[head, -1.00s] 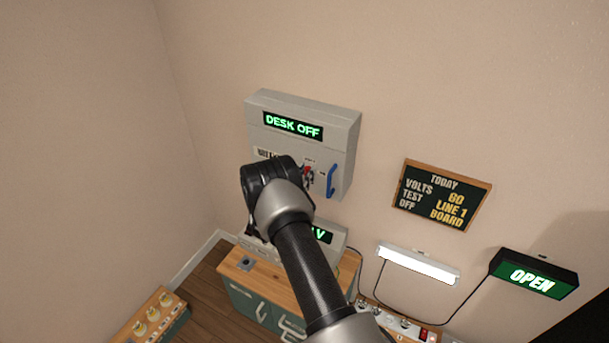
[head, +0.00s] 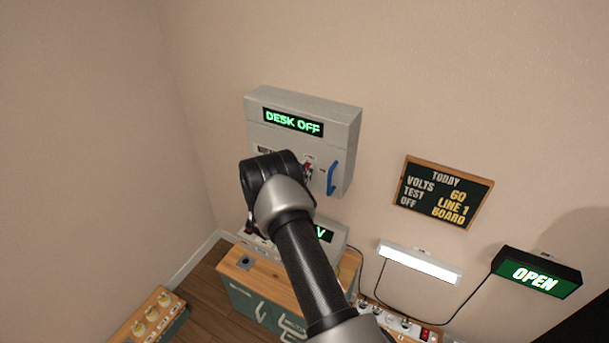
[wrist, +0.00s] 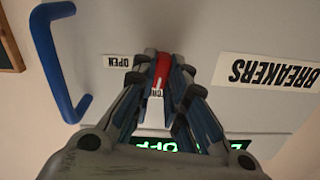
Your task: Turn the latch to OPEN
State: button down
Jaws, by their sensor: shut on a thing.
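The red latch (wrist: 161,70) is on the front of a grey wall box (head: 346,140) labelled BREAKERS. In the wrist view my gripper (wrist: 160,60) is shut on the latch, with one finger on each side of it. The wrist view is upside down. There the small OPEN label (wrist: 118,61) lies just left of the fingertips. A white label under the latch is partly covered by the fingers. In the head view my wrist hides much of the latch; only a bit of red shows at the box front. A blue handle (head: 332,178) stands to its right.
The box display (head: 293,122) reads DESK OFF. A chalkboard (head: 443,194) hangs to the right, with a lit lamp (head: 418,263) and a green OPEN sign (head: 537,273) below. A wooden-topped cabinet (head: 246,263) stands beneath the box.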

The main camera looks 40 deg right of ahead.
jog(key=m+b, duration=0.7)
jog(key=m, duration=0.1)
jog(key=m+b, duration=0.7)
jog(key=m, duration=0.1)
jog(key=shift+s+d+f, duration=0.1)
jog(key=shift+s, duration=0.05)
jog(key=shift+m, duration=0.3)
jog(key=c, duration=1.8)
grip_release()
jog(key=shift+o, duration=1)
jog(key=shift+f, duration=0.1)
jog(key=v, duration=1.2)
